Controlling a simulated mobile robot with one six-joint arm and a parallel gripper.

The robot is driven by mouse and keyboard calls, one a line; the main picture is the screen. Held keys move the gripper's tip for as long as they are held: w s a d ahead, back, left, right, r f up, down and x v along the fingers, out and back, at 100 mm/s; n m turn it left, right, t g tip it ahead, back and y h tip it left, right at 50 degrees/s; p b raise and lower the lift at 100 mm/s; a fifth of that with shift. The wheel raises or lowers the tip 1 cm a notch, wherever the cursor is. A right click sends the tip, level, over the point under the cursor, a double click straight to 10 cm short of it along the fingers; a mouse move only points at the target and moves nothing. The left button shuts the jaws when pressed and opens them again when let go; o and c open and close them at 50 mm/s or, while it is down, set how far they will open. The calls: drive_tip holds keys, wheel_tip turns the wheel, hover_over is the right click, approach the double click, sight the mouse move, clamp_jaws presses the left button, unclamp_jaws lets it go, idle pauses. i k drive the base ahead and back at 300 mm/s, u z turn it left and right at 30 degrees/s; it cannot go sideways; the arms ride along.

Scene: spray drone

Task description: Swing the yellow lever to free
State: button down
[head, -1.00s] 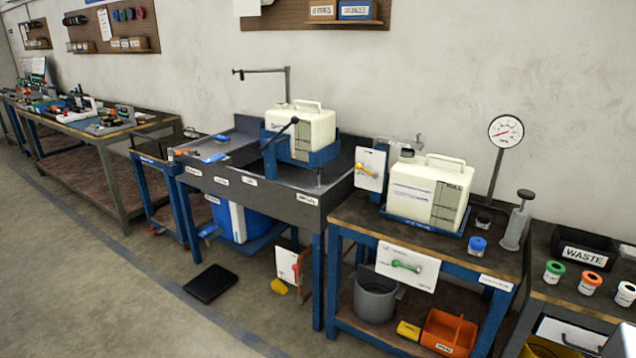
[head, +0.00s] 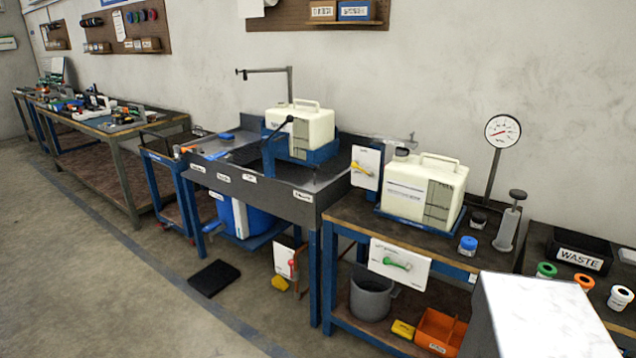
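The yellow lever (head: 361,169) sits on a small upright white plate (head: 368,155) between the dark sink bench and the right-hand bench. It looks small from here, and the label on its plate is too small to read. My gripper does not show in the head view, so its fingers and their distance from the lever cannot be seen.
A green-handled lever (head: 397,264) is on a white panel at the right bench's front. A red lever (head: 292,263) is lower, near the sink bench. A white tank (head: 424,190) stands beside the yellow lever. A pale block (head: 545,315), possibly mine, covers the lower right. The left floor is open.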

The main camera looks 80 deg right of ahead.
sight(354, 164)
drive_tip(key=z, duration=0.45)
drive_tip(key=k, duration=0.15)
drive_tip(key=u, duration=1.6)
drive_tip(key=k, duration=1.95)
drive_tip(key=z, duration=1.25)
